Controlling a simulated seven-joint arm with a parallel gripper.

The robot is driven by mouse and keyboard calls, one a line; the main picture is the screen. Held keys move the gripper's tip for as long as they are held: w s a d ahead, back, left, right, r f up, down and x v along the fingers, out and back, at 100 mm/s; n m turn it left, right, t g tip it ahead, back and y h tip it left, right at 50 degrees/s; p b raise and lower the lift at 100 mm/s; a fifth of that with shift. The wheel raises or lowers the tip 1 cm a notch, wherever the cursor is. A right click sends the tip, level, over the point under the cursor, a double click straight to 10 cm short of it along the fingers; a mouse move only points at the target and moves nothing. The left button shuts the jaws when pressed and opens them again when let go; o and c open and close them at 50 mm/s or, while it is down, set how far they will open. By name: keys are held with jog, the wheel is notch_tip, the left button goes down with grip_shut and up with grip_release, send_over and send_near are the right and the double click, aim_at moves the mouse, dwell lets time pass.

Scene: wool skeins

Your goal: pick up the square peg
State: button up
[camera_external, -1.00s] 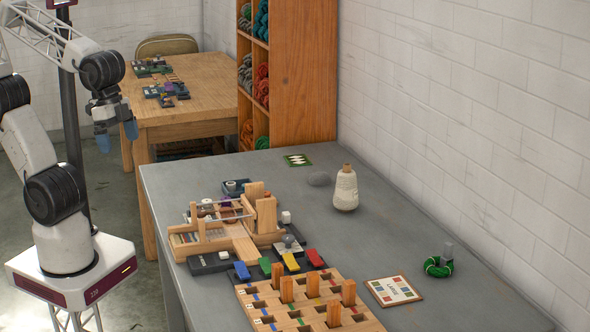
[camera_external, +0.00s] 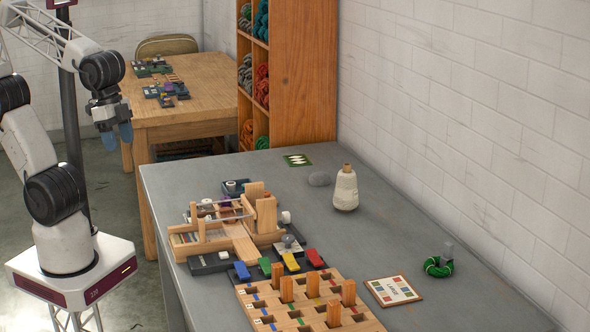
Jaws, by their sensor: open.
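Several upright wooden pegs with square-looking sides stand in a wooden board (camera_external: 254,297) with dark holes at the front of the grey table. One peg (camera_external: 348,292) stands at the right, one (camera_external: 334,312) nearer the front edge, and others (camera_external: 286,289) farther left. I cannot tell which of them is the task's square peg. My gripper (camera_external: 117,136) has blue fingertips and hangs open and empty at the upper left, beyond the table's left edge, far from the board.
A wooden loom-like device (camera_external: 183,240) stands behind the board, with coloured blocks (camera_external: 290,262) between.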

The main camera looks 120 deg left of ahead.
dwell(0.3)
jog(key=m+g, duration=0.3)
jog(key=m, duration=0.6)
send_over(277, 265)
jog(key=f, duration=2.1)
jog(key=shift+s+d+f, duration=0.1)
jog(key=shift+s+f, duration=0.1)
jog(key=shift+s, duration=0.05)
jog(key=shift+w+f, duration=0.3)
jog(key=shift+f, duration=0.1)
jog(key=shift+f, duration=1.3)
